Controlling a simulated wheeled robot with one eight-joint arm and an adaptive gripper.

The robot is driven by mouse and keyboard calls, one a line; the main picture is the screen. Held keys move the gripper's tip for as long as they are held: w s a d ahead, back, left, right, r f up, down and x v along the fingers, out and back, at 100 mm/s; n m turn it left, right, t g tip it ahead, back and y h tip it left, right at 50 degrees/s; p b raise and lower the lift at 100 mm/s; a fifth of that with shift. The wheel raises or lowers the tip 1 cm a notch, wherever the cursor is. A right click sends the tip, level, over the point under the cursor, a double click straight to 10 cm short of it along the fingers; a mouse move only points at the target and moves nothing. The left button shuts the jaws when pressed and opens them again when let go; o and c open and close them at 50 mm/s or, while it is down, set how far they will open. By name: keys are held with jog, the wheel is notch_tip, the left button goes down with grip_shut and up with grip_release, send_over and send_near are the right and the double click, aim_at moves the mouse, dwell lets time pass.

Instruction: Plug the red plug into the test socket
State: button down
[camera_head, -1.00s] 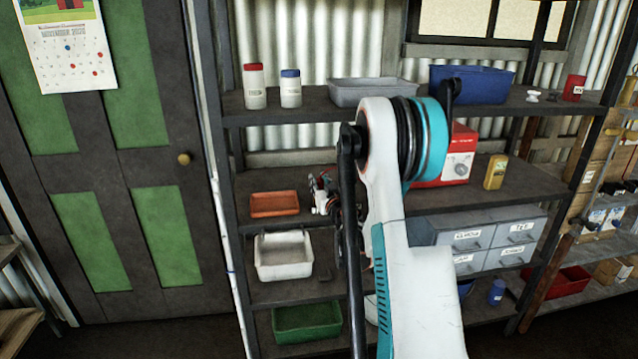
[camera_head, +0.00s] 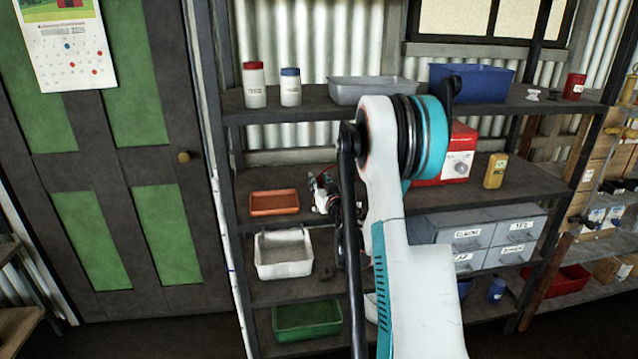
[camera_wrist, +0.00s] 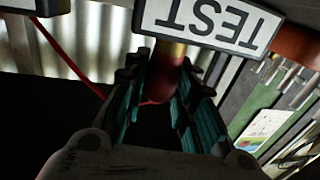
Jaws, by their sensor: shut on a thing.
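In the wrist view my gripper (camera_wrist: 158,75) is shut on the red plug (camera_wrist: 167,55), which sits between the two teal-padded fingers. A white TEST label (camera_wrist: 210,20) shows upside down right at the plug's far end. The test socket itself is not clearly visible; the label and plug cover that area, so I cannot tell whether the plug is inside it. A red cable (camera_wrist: 72,52) runs at the left of the fingers. In the head view my gripper (camera_head: 322,192) is small, at the middle shelf, partly hidden by my arm; the plug is not discernible there.
An orange tray (camera_head: 274,202) stands on the middle shelf left of my gripper, with a white bin (camera_head: 284,255) below. A red box with a dial (camera_head: 457,158) and a yellow device (camera_head: 495,170) stand to the right. The upper shelf (camera_head: 310,113) is above my gripper.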

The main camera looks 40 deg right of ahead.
jog(key=shift+f, duration=0.6)
jog(key=c, duration=1.6)
grip_release()
jog(key=v, duration=1.1)
